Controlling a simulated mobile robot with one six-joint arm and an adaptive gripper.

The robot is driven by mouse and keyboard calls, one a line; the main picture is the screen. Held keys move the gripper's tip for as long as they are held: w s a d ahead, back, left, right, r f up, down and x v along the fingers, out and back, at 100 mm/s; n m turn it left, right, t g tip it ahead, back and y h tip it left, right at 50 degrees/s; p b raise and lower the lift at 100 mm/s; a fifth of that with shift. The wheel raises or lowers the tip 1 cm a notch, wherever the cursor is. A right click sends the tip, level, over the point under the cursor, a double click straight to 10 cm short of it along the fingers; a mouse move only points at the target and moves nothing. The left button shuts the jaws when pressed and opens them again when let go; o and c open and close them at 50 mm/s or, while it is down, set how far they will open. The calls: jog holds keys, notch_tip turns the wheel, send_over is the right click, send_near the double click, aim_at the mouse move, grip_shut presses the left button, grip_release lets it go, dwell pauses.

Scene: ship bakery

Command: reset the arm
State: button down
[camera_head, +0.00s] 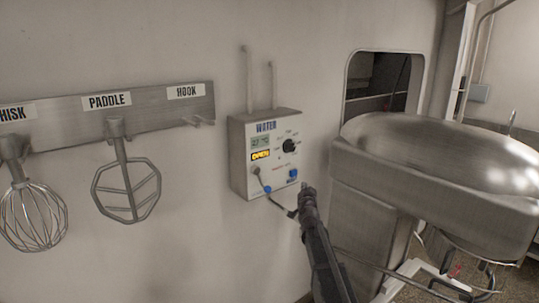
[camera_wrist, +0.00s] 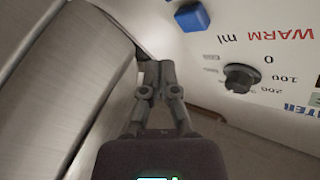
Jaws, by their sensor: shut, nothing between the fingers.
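My gripper (camera_head: 306,192) is shut and empty, just in front of the lower right of the water box (camera_head: 238,162) on the wall. In the wrist view my gripper (camera_wrist: 159,66) points upward in the picture, its fingertips together. The box has a display, a lit yellow "OPEN" label, a dark knob (camera_head: 289,146) and a blue button (camera_head: 293,173). The wrist view shows the knob (camera_wrist: 241,78) and the blue button (camera_wrist: 192,16) close by. I cannot tell whether the fingertips touch anything.
A large metal mixer (camera_head: 440,180) stands close to the right of my arm. A wall rack (camera_head: 60,122) at left holds a whisk (camera_head: 35,215) and a paddle (camera_head: 126,190); its hook peg is empty. The wall opening (camera_head: 385,80) is behind the mixer.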

jog(key=s+a+f+n+g+y, duration=0.3)
jog(key=s+f+n+g, duration=0.15)
jog(key=s+f, duration=0.4)
jog(key=s+a+f+n+g+y, duration=0.25)
jog(key=s+f+g, duration=0.35)
jog(key=s, duration=0.5)
jog(key=s+d+f+g+h, duration=0.2)
jog(key=s+d+g, duration=0.1)
jog(key=s, duration=0.8)
jog(key=s+d+f+g+h, duration=0.2)
jog(key=s+g, duration=0.3)
jog(key=s, duration=0.7)
jog(key=shift+d+f+n, duration=0.3)
jog(key=shift+d+f, duration=0.2)
jog(key=shift+f, duration=0.3)
